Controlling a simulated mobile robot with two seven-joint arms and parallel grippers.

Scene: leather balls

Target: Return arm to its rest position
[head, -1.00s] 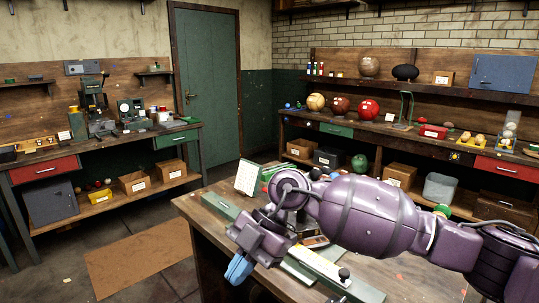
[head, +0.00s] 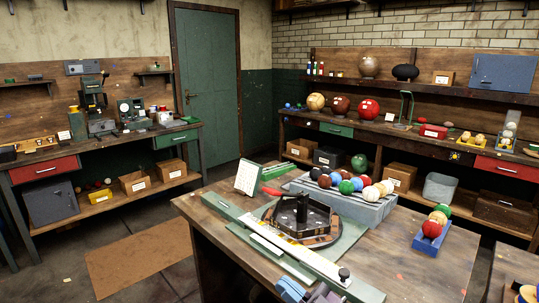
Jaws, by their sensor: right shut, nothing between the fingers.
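My right gripper (head: 291,290) shows only in part at the bottom edge of the head view, with its blue fingers at the near edge of the workbench (head: 405,262). It is shut and holds nothing. Most of my right arm is out of view. My left gripper is not in view. On the bench, a dark many-sided fixture (head: 300,216) stands on a round base. A grey rack (head: 345,207) behind it carries several coloured leather balls.
A long pale rail (head: 290,254) lies along the bench front, close to my gripper. A small blue tray (head: 428,243) with a few balls is at the right. A white card (head: 248,178) stands at the back. The bench's right front is clear.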

